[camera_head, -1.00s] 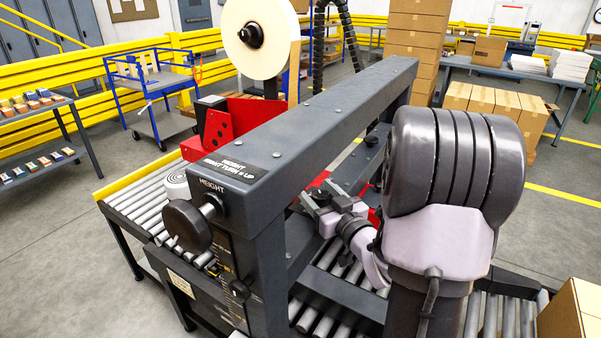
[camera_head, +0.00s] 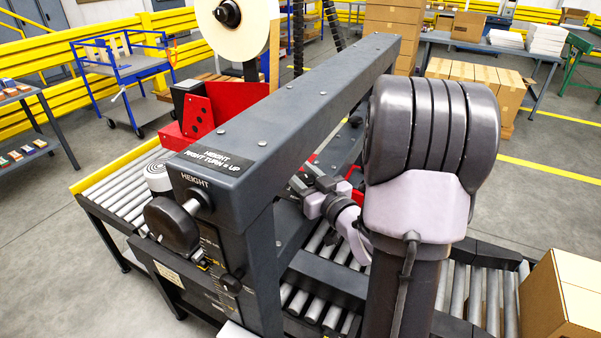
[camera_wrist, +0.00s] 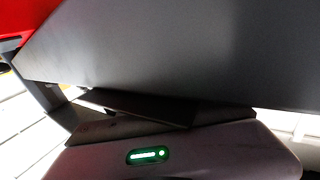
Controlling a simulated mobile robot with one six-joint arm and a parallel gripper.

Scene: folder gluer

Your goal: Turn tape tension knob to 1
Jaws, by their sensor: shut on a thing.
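My gripper (camera_head: 306,188) reaches under the dark grey crossbeam (camera_head: 285,100) of the taping machine, among its inner parts. Its jaws are shut on a part of the machine, but the beam hides the contact. I cannot make out the tape tension knob, its scale or its pointer in either view. In the wrist view a broad grey surface (camera_wrist: 180,50) fills the upper part, above the gripper's pale body with a green light. The tape roll (camera_head: 240,28) on its dark hub stands beyond the beam.
A large dark knob (camera_head: 172,222) marked HEIGHT sits on the near post, with a smaller dark knob (camera_head: 232,283) below it. Roller conveyor (camera_head: 120,190) runs through the machine. A cardboard box (camera_head: 560,295) stands at right. Red guarding (camera_head: 205,108) lies behind the beam.

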